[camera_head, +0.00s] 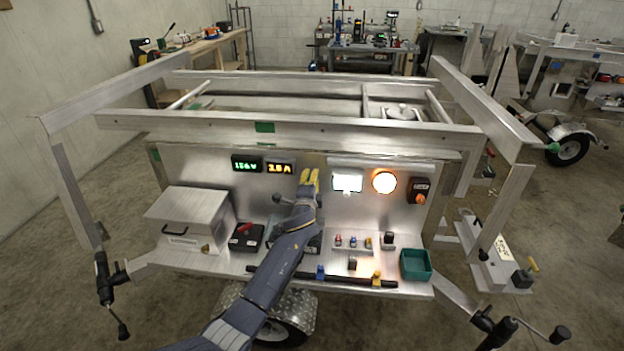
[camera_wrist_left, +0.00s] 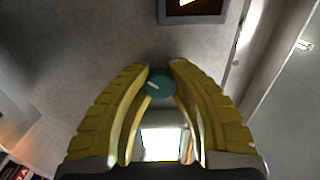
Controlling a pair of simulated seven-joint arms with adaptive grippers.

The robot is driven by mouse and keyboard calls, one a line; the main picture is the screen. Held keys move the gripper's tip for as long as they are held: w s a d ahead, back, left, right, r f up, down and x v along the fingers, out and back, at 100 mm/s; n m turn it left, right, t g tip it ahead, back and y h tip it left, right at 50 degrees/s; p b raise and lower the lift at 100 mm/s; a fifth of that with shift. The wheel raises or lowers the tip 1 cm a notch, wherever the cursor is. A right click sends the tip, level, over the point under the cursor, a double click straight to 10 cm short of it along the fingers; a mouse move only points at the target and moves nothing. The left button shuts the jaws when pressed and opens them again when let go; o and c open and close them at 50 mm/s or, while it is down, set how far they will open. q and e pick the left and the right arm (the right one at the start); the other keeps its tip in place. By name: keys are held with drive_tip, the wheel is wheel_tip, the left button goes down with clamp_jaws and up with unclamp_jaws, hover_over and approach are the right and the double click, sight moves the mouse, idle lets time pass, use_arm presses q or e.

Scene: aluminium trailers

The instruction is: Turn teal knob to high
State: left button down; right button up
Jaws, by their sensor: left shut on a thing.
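The teal knob (camera_wrist_left: 160,85) is on the trailer's upright metal panel (camera_head: 225,170). In the left wrist view it is round, with a short pale mark slanting on its face. My left gripper (camera_head: 310,177) is at the panel, its yellow fingers closed on either side of the knob; its fingertips (camera_wrist_left: 160,78) also show in the left wrist view. In the head view the fingers hide the knob. No high or low marking is legible around it. My right gripper is not in view.
Two lit displays (camera_head: 263,165) are left of the gripper. A white lit screen (camera_head: 347,181), a round orange lamp (camera_head: 384,182) and a dark switch box (camera_head: 419,190) are right. The shelf below holds a metal box (camera_head: 190,215), small parts and a green bin (camera_head: 416,265).

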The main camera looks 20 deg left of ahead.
use_arm(q)
drive_tip(key=shift+a+f+m, duration=0.1)
drive_tip(key=shift+a+m, duration=0.05)
drive_tip(key=shift+m, duration=0.65)
drive_tip(key=shift+a+m, duration=0.1)
drive_tip(key=shift+m, duration=1)
drive_tip(key=c, duration=1.4)
unclamp_jaws()
drive_tip(key=shift+a, duration=0.1)
drive_tip(key=o, duration=0.3)
drive_tip(key=shift+o, duration=0.2)
drive_tip(key=shift+d, duration=0.2)
drive_tip(key=s+d, duration=0.1)
drive_tip(key=s, duration=1.1)
drive_tip(key=shift+d, duration=0.3)
